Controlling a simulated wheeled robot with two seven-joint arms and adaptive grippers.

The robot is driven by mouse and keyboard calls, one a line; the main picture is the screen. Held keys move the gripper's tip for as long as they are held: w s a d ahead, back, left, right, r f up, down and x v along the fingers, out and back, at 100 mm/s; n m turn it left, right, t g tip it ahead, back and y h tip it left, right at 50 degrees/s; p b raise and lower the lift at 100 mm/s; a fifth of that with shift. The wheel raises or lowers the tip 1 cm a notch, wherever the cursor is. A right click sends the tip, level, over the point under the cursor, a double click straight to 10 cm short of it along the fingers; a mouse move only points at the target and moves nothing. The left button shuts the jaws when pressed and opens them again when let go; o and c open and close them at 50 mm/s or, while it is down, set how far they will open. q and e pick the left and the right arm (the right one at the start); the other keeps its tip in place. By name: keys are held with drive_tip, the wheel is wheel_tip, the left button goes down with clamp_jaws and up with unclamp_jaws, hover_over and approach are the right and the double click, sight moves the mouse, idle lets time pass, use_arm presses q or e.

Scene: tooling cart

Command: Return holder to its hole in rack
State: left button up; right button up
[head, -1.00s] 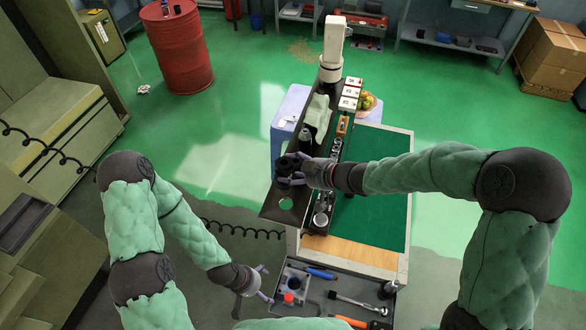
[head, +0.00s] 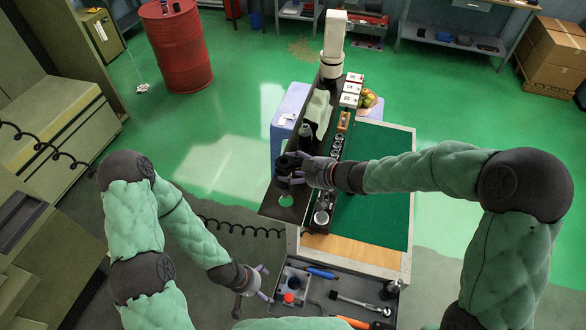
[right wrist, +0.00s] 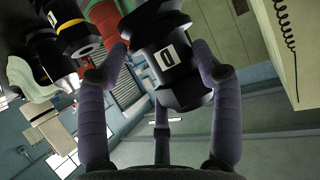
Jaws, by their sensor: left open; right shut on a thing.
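My right gripper (head: 296,170) is shut on a black holder (head: 285,163) over the near part of the dark rack (head: 266,205). In the right wrist view the fingers enclose the holder (right wrist: 160,32), which carries a white label with a dark mark. A round hole (head: 286,201) in the rack, showing green through it, lies just nearer than the gripper. The gripper hides the rack directly beneath, so I cannot tell whether the holder touches it. My left gripper (head: 259,283) is open and empty, low beside the cart's tool drawer.
Other dark holders (right wrist: 78,35) are close beside the held one. A dark bottle-like item (head: 305,136) and a row of small parts (head: 336,145) stand farther along. The drawer (head: 320,291) holds several tools.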

drive_tip(key=shift+w+f+b, duration=0.1)
drive_tip(key=shift+f+b, duration=3.85)
drive_tip(key=shift+b, duration=0.8)
drive_tip(key=shift+f+b, duration=0.7)
drive_tip(key=shift+f, duration=0.45)
drive_tip(key=shift+f, duration=0.1)
drive_tip(key=o, duration=1.8)
drive_tip(key=shift+c, duration=0.2)
drive_tip(key=shift+f, duration=0.1)
